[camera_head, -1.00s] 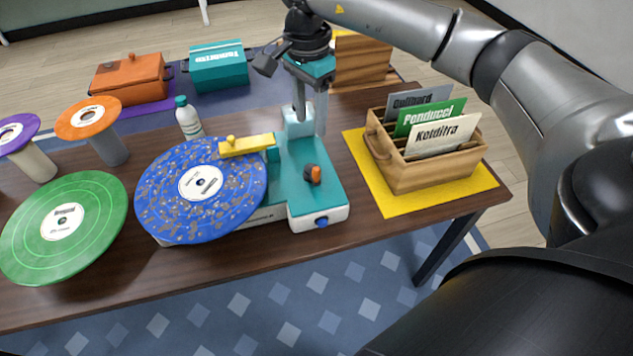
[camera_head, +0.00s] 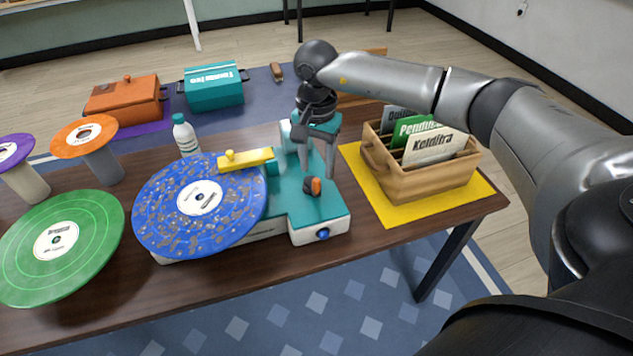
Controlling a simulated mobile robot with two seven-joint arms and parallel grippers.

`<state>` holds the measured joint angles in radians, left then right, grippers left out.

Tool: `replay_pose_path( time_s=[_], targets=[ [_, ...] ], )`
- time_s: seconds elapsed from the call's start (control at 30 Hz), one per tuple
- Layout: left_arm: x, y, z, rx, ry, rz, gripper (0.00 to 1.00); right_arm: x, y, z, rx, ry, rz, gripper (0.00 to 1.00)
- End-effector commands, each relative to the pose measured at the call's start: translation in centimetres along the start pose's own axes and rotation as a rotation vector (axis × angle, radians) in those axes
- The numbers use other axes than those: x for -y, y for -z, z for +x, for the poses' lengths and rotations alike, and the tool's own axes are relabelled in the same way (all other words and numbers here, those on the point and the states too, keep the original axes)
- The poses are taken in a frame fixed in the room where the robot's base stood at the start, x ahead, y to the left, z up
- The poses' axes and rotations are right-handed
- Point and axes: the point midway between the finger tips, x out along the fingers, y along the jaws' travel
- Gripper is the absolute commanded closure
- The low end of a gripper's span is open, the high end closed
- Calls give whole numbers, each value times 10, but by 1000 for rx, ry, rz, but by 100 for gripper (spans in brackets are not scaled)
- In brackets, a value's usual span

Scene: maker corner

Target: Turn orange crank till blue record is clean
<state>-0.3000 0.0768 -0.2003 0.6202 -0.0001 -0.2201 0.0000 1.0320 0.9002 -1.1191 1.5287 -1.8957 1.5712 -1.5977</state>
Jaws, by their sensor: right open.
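The blue record (camera_head: 167,212) lies on the teal and white cleaning machine (camera_head: 295,200) and is speckled with brown dirt spots. A yellow arm (camera_head: 246,159) reaches over the record's far edge. The small orange crank (camera_head: 312,186) stands on the machine's teal top, right of the record. My right gripper (camera_head: 318,174) points down at the crank, open, with its fingers above and just behind it. I cannot tell whether a finger touches the crank. My left gripper is not in view.
A green record (camera_head: 88,240) lies at the left, with orange (camera_head: 68,137) and purple (camera_head: 14,158) records on stands behind. A white bottle (camera_head: 185,138) stands behind the blue record. A wooden sleeve crate (camera_head: 420,187) on a yellow mat (camera_head: 393,217) is at the right.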

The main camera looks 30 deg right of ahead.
Motion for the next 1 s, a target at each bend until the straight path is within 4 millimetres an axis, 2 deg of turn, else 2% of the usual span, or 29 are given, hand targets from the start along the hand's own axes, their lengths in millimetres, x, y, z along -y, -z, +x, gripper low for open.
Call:
replay_pose_path(
  time_s=[0.03,0.1,0.3,0.7,1.0],
  targets=[
    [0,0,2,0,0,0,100,0,-1,12,3,-3,0,46],
    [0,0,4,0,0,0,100,0,-1,24,2,-1,-1,46],
    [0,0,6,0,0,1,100,0,-1,48,1,0,0,46],
    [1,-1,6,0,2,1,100,0,0,54,0,1,0,48],
    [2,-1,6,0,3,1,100,0,0,53,0,1,0,81]
  ],
)
